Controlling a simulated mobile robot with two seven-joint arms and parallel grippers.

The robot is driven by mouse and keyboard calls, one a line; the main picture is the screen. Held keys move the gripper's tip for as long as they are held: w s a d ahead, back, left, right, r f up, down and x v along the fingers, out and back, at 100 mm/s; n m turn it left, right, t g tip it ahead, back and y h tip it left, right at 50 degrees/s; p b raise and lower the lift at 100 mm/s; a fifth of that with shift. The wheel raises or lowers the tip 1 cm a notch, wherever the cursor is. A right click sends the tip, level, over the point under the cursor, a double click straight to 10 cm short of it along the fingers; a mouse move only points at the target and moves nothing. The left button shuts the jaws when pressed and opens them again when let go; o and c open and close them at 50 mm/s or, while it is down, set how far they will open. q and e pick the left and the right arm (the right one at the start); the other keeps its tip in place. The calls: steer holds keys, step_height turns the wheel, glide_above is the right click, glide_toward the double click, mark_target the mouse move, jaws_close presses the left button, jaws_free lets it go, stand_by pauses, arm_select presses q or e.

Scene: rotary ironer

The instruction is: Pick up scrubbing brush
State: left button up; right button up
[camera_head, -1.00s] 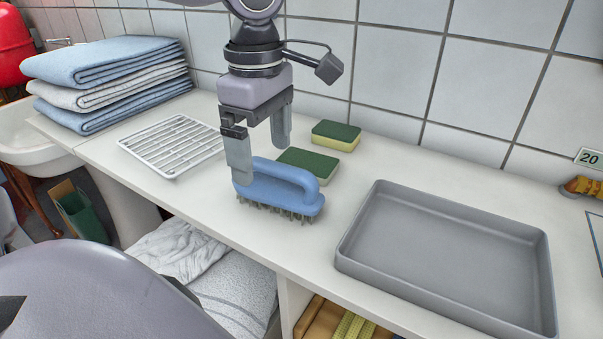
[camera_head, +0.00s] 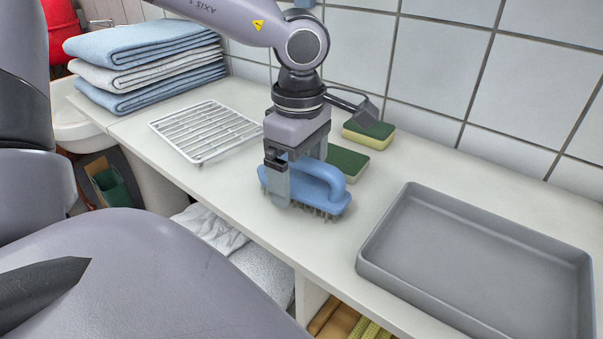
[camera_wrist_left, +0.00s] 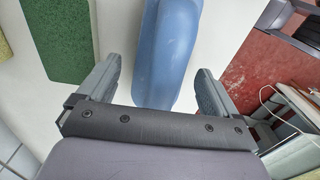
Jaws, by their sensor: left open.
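In the left wrist view the blue brush (camera_wrist_left: 168,45) sits between the two spread fingers of my left gripper (camera_wrist_left: 158,90). Gaps show on both sides, so the gripper is open and not closed on the brush. My right gripper is not in view.
Two green-topped sponges (camera_head: 347,163), (camera_head: 368,134) lie just behind the brush. A white wire rack (camera_head: 205,131) and folded towels (camera_head: 148,58) are to the left. A grey tray (camera_head: 480,260) stands to the right. The tiled wall (camera_head: 440,75) bounds the back.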

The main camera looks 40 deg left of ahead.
arm_select(q)
steer(key=c, duration=1.2)
steer(key=shift+r, duration=0.15)
step_height(320, 180, up, 28)
steer(key=p, duration=0.4)
steer(key=shift+p, duration=0.4)
